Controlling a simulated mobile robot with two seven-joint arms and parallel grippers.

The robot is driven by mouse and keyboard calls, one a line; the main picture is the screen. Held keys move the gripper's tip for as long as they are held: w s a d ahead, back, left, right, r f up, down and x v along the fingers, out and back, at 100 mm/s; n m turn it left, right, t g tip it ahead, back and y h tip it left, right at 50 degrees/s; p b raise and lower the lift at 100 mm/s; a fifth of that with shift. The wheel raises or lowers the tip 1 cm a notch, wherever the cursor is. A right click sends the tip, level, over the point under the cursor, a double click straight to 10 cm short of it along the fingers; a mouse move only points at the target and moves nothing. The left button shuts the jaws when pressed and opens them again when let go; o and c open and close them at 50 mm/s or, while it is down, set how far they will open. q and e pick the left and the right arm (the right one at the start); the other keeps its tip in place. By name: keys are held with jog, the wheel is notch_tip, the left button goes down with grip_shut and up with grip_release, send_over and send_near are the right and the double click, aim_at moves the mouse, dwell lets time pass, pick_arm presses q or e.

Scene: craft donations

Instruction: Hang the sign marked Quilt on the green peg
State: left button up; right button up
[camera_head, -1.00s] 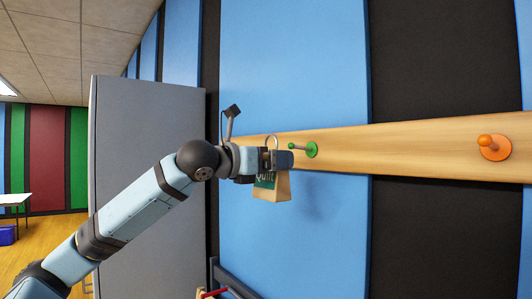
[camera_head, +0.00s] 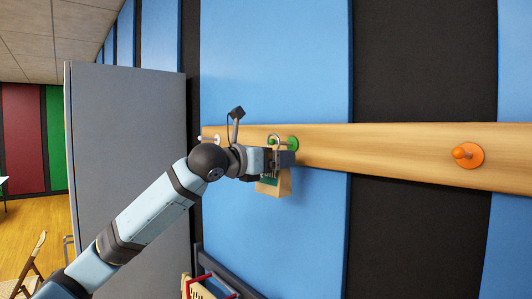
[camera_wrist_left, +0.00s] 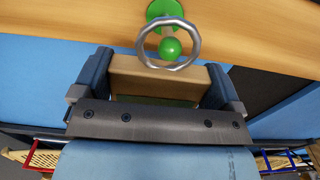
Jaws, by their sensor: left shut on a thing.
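The Quilt sign is a wooden block (camera_head: 284,186) with a green label and a metal ring (camera_head: 273,139) on top. My left gripper (camera_head: 284,158) is shut on its upper part and holds it in front of the wall rail; the lettering is mostly hidden now. In the left wrist view the block (camera_wrist_left: 160,82) sits between both fingers. The green peg (camera_head: 292,143) is on the rail just behind the ring. In the wrist view the ring (camera_wrist_left: 141,38) outlines the peg's round tip (camera_wrist_left: 170,48); I cannot tell whether the tip is through it. My right gripper is not in view.
The wooden rail (camera_head: 390,153) runs across the blue and black wall panels. It also bears an orange peg (camera_head: 466,155) at the right and a white peg (camera_head: 209,139) at the left. A grey partition (camera_head: 130,150) stands left. A red-edged rack (camera_head: 205,286) is below.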

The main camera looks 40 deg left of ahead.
pick_arm(q)
jog(key=shift+w+p, duration=0.3)
jog(key=shift+w, duration=0.55)
jog(key=shift+w+d, duration=0.1)
jog(key=shift+w, duration=0.1)
jog(key=shift+w+f, duration=0.45)
jog(key=shift+f, duration=0.1)
jog(key=o, duration=0.8)
jog(key=shift+f, duration=0.1)
